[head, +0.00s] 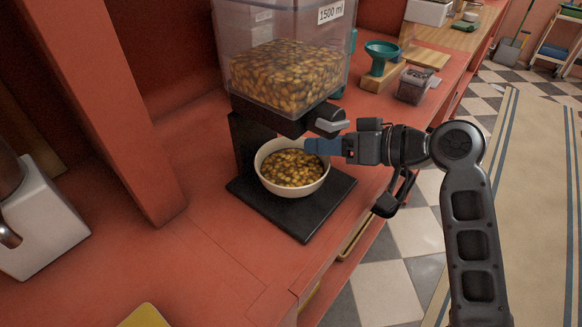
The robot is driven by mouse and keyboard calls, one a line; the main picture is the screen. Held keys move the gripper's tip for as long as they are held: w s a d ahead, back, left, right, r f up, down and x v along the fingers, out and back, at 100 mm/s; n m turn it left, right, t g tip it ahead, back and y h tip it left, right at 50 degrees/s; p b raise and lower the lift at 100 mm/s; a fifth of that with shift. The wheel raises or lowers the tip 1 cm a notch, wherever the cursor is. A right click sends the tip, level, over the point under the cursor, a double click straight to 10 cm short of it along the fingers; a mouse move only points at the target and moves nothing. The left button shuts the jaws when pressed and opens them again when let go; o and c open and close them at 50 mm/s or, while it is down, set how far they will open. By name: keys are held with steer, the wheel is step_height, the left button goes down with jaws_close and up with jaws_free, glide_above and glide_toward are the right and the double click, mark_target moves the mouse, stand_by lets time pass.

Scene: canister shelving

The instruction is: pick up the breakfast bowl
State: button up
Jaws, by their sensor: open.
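The breakfast bowl (265,181) is cream-white and filled with golden-brown cereal pieces (292,168). It stands upright on the black base plate (311,218) of a cereal dispenser. My gripper (312,147) reaches in from the right, with its blue fingertips at the bowl's upper right rim, below the dispenser's grey lever. The gripper is open. In this view I cannot tell whether the fingertips touch the rim or hover above it. They hide a small part of the rim.
The dispenser's clear hopper (283,80), labelled 1500 ml, hangs close above the bowl and gripper. A teal funnel on a wooden block (381,62) and a small clear container (414,86) stand behind right. A white box-shaped object (40,225) stands left.

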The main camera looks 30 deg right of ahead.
mark_target(292, 172)
steer(key=x, duration=0.3)
steer(key=shift+f, duration=0.1)
jaws_close()
stand_by(0.4)
